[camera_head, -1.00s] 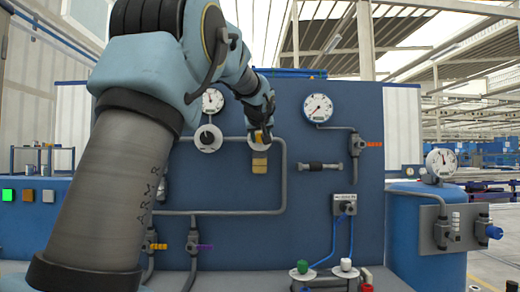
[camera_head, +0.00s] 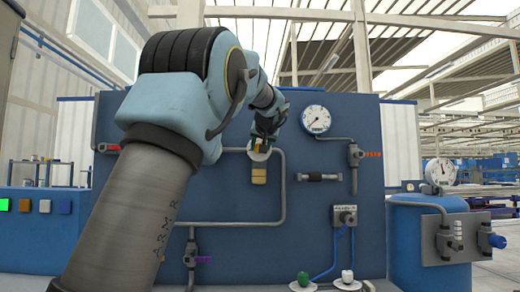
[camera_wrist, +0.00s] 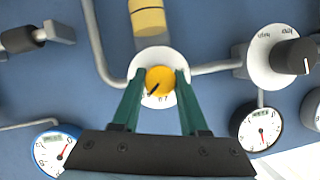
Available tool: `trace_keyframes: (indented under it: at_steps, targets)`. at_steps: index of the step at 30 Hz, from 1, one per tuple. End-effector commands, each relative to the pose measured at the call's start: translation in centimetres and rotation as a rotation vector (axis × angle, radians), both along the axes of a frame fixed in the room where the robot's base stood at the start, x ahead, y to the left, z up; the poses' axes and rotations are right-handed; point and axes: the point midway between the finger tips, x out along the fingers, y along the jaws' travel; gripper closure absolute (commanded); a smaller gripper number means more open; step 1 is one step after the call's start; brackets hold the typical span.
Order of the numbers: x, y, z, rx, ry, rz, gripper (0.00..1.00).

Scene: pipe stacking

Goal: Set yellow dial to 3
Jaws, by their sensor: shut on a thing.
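The yellow dial (camera_wrist: 160,80) is a round knob with a dark pointer line on a white disc, in the middle of the wrist view. Its pointer slants to the lower left in that view, and most marks on the disc are covered or too small to read. My gripper (camera_wrist: 161,76) has its two green fingers on either side of the knob, shut on it. In the head view my gripper (camera_head: 263,140) is at the panel, over the dial's white disc (camera_head: 258,154), and hides most of the knob.
A yellow cylinder (camera_head: 258,174) sits just below the dial on the blue panel (camera_head: 300,210). A black knob on a white disc (camera_wrist: 275,65) and two gauges (camera_wrist: 260,130) (camera_wrist: 55,150) are nearby. Grey pipes (camera_wrist: 215,66) run beside the dial. A gauge (camera_head: 316,119) stands upper right.

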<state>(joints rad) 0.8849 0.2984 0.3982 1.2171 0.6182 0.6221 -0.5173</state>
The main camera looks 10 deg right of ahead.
Motion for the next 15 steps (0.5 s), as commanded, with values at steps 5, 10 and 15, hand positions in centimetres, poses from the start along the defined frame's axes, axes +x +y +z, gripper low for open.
trace_keyframes:
  at_steps: [5,10,15]
  targets:
    - [0.00,0.00,-0.02,0.000,0.000,0.000,1.00]
    - [0.00,-0.01,-0.03,0.000,0.000,-0.001,0.45]
    - [0.00,-0.02,-0.02,-0.001,0.000,-0.001,0.27]
